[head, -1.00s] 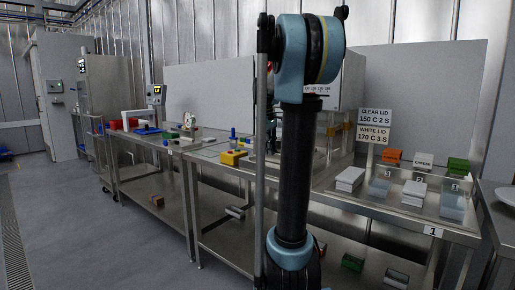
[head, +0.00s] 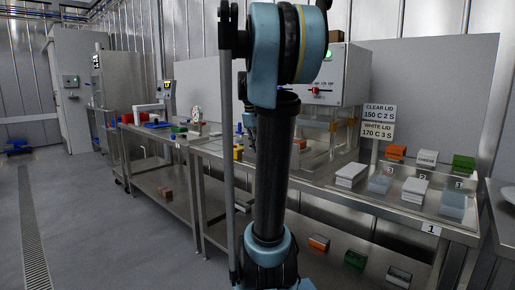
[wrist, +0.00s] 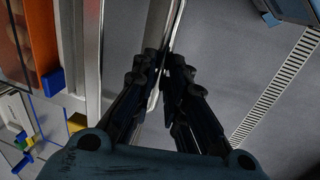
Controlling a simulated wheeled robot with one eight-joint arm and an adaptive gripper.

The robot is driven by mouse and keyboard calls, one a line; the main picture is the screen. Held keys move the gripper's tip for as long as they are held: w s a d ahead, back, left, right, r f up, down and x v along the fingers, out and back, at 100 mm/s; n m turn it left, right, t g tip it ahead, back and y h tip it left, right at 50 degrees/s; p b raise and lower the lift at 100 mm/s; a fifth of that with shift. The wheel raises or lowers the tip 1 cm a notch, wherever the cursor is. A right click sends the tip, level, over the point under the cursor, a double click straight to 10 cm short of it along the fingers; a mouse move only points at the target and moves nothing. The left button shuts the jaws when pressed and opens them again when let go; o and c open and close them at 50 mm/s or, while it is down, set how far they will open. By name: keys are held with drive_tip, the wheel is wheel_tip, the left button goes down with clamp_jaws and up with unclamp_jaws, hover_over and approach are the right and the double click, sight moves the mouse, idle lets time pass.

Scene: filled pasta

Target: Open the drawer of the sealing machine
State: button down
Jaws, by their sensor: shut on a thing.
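The sealing machine (head: 338,80) is a pale box with a red knob and a small green light, on the steel table at centre right. My arm covers its left part. In the wrist view my gripper (wrist: 165,65) has its two dark fingers closed around a thin silver bar (wrist: 173,28), which looks like the drawer handle. The bar runs along a pale metal edge with grey floor beyond it. The drawer's body is not clear in either view, and my arm hides the gripper's hold in the head view.
A sign (head: 378,122) gives lid settings. A tray table at right holds white stacks (head: 351,174), orange (head: 396,152) and green (head: 463,163) blocks. In the wrist view an orange thing (wrist: 40,40) and blue pieces lie left of the bar.

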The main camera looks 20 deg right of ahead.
drive_tip(key=c, duration=1.6)
unclamp_jaws()
drive_tip(key=shift+w+a, duration=0.1)
drive_tip(key=shift+w, duration=0.05)
drive_tip(key=shift+r, duration=0.1)
wheel_tip(320, 180, up, 12)
drive_tip(key=s+a, duration=0.1)
drive_tip(key=a, duration=0.1)
drive_tip(key=shift+f, duration=0.25)
drive_tip(key=shift+s, duration=0.1)
drive_tip(key=s+a+f+m, duration=0.2)
drive_tip(key=s+a+f, duration=0.1)
drive_tip(key=s+f, duration=0.5)
drive_tip(key=s+a+f+m+y, duration=0.1)
drive_tip(key=s+a+f+m, duration=0.1)
drive_tip(key=s+f, duration=0.7)
drive_tip(key=s+a+f+m+t, duration=0.1)
drive_tip(key=s+a+f, duration=0.3)
drive_tip(key=f, duration=1.4)
drive_tip(key=s+m, duration=0.1)
drive_tip(key=s, duration=0.3)
drive_tip(key=shift+s+y, duration=0.35)
drive_tip(key=shift+y, duration=0.05)
